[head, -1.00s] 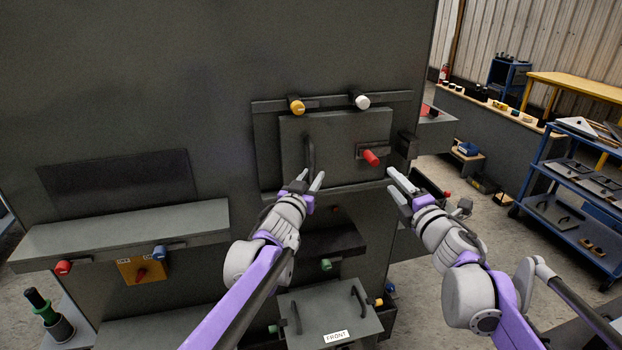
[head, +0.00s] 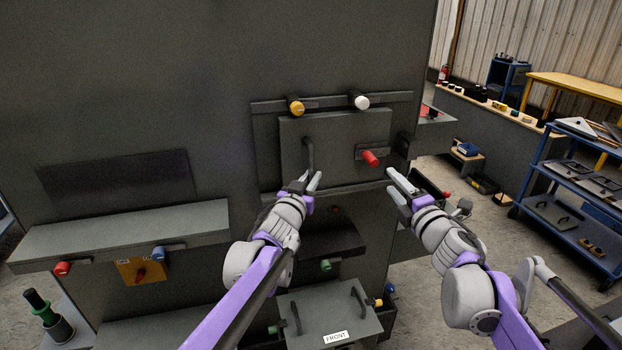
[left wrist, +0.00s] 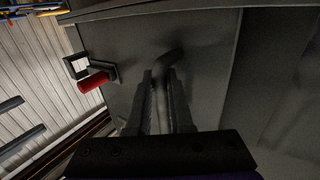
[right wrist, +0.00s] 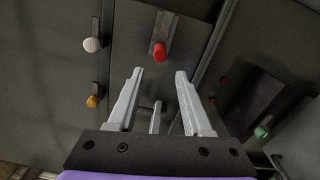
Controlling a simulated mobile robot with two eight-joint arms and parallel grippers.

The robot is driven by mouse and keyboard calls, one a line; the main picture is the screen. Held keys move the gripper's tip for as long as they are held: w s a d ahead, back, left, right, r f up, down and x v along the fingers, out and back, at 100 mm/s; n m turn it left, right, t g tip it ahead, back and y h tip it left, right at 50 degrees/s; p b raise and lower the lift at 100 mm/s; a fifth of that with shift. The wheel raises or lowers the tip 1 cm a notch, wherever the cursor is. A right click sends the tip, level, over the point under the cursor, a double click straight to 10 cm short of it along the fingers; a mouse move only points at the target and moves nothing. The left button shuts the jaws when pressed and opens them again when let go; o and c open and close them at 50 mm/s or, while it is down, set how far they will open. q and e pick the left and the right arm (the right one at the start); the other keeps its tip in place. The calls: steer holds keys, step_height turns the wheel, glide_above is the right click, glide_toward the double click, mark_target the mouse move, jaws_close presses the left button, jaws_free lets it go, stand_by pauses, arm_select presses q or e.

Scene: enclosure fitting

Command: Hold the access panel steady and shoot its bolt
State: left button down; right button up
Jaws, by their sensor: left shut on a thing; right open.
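The grey access panel (head: 335,130) stands upright in a recess of the dark enclosure. My left gripper (head: 309,178) is shut on the lower part of its upright bar handle (head: 309,152); the left wrist view shows the handle (left wrist: 172,60) between the fingers. The bolt, with a red knob (head: 370,158), sits at the panel's right side. A dark square loop (left wrist: 75,66) shows beside the knob in the left wrist view. My right gripper (head: 390,179) is open and empty, below and right of the knob. The knob (right wrist: 159,52) lies beyond its fingertips in the right wrist view.
An orange knob (head: 297,107) and a white knob (head: 361,102) sit on the rail above the panel. A ledge (head: 120,235) juts out at left. Below is a box marked FRONT (head: 335,336). A blue cart (head: 575,180) stands clear at right.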

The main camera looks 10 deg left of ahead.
stand_by(0.4)
steer(key=shift+f, duration=0.1)
steer(key=c, duration=0.3)
steer(key=f+h, duration=0.1)
steer(key=w+a+f+h, duration=0.1)
steer(key=w+a+f+m, duration=0.1)
steer(key=f, duration=0.1)
steer(key=shift+a+h, duration=0.2)
steer(key=shift+h, duration=0.2)
jaws_close()
steer(key=s+a+m+t+h, duration=0.3)
steer(key=a+m+h, duration=0.4)
steer(key=h, duration=0.4)
steer(key=shift+s+a+r+h, duration=0.3)
steer(key=shift+a, duration=0.55)
